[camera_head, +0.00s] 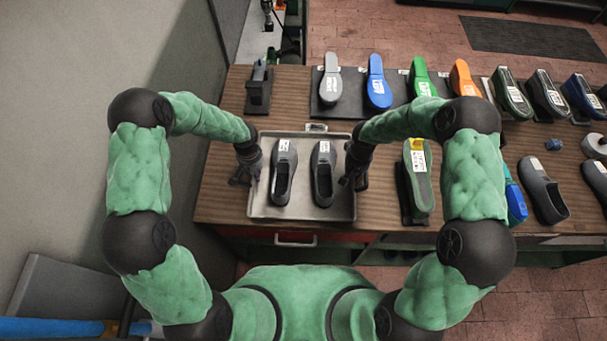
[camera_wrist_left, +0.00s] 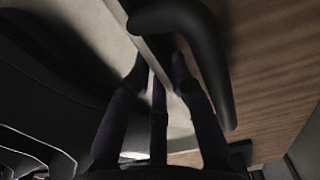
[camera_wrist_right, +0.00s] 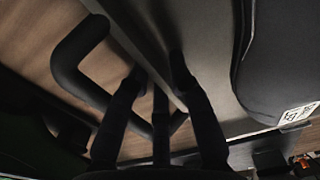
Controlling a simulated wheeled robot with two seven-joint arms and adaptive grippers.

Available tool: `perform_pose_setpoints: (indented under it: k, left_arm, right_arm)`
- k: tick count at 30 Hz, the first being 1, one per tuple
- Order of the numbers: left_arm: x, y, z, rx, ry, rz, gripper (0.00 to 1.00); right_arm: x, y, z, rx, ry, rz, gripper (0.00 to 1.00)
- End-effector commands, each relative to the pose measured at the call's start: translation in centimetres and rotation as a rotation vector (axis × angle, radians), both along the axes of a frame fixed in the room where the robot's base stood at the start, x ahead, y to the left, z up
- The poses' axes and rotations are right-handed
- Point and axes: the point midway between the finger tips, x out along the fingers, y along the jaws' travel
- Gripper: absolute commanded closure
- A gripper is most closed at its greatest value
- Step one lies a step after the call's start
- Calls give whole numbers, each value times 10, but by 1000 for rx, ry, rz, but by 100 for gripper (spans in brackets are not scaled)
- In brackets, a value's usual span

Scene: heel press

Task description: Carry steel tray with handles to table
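The steel tray (camera_head: 301,207) is a shallow grey rectangle lying on the wooden bench, with a pair of black shoes (camera_head: 283,173) (camera_head: 323,174) in it. My left gripper (camera_head: 245,177) is at the tray's left side and my right gripper (camera_head: 354,179) at its right side. In the left wrist view, a black handle (camera_wrist_left: 215,75) stands out from the tray wall, and the fingers (camera_wrist_left: 159,65) are close to both. In the right wrist view, the other black handle (camera_wrist_right: 80,55) is beside the fingers (camera_wrist_right: 157,65). Whether either gripper is closed on its handle is unclear.
Coloured shoe lasts (camera_head: 377,82) stand on a dark mat behind the tray. A green last (camera_head: 418,180) stands close to the right arm. More shoes (camera_head: 543,190) are to the right. A small black device (camera_head: 259,88) is at the back left. A grey wall (camera_head: 110,50) is at left.

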Motion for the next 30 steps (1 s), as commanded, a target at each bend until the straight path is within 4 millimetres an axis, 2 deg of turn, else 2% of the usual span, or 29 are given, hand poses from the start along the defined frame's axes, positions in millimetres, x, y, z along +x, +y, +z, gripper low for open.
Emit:
perform_pose_setpoints:
  k: [6, 7, 9, 30]
  left_arm:
    - [0, 0, 0, 0, 0, 1, 78]
    - [0, 0, 0, 0, 0, 1, 81]
    - [0, 0, 0, 0, 0, 1, 100]
    - [1, 0, 8, 0, -3, 1, 100]
  right_arm:
    - [0, 0, 0, 0, 0, 0, 78]
    - [0, 0, 0, 0, 0, 0, 81]
    - [0, 0, 0, 0, 0, 0, 100]
    - [1, 0, 8, 0, -3, -1, 100]
